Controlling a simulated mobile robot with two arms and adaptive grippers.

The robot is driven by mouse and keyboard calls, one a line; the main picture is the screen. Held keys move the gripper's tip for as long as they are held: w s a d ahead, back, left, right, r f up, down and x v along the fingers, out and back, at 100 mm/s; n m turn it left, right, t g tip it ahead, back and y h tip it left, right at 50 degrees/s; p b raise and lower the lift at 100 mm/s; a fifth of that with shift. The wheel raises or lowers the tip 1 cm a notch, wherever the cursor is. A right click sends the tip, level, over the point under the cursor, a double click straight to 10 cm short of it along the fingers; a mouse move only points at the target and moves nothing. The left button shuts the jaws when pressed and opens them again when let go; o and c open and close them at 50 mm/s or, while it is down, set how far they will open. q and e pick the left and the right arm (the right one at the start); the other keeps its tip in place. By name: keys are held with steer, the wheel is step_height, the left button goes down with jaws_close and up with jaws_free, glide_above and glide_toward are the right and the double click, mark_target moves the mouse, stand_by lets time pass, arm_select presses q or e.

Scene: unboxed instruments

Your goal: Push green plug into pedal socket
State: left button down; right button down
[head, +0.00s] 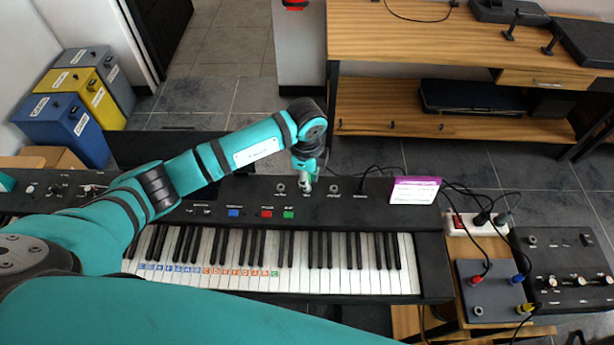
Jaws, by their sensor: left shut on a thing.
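My left gripper (307,183) reaches over the keyboard's back panel, pointing down at the row of sockets. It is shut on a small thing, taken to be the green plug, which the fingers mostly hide. A socket (280,188) shows left of the gripper and another socket (333,189) right of it. The labels are too small to tell which is the pedal socket. I cannot tell whether the plug touches a socket. My right gripper is not in view.
The keyboard (436,270) spans the middle. A purple-topped card (415,190) stands at its back right. A power strip (475,222), a grey pedal box (484,300) and a black unit (565,255) with cables are to the right. A wooden bench (440,45) stands behind.

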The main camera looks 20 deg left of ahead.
arm_select(q)
steer(key=shift+s+f+b, duration=0.1)
steer(key=shift+f+b, duration=0.8)
steer(key=shift+f, duration=0.3)
stand_by(0.6)
steer(key=c, duration=1.2)
jaws_free()
steer(key=shift+r, duration=0.55)
step_height(320, 180, up, 11)
steer(key=shift+s+f, duration=0.1)
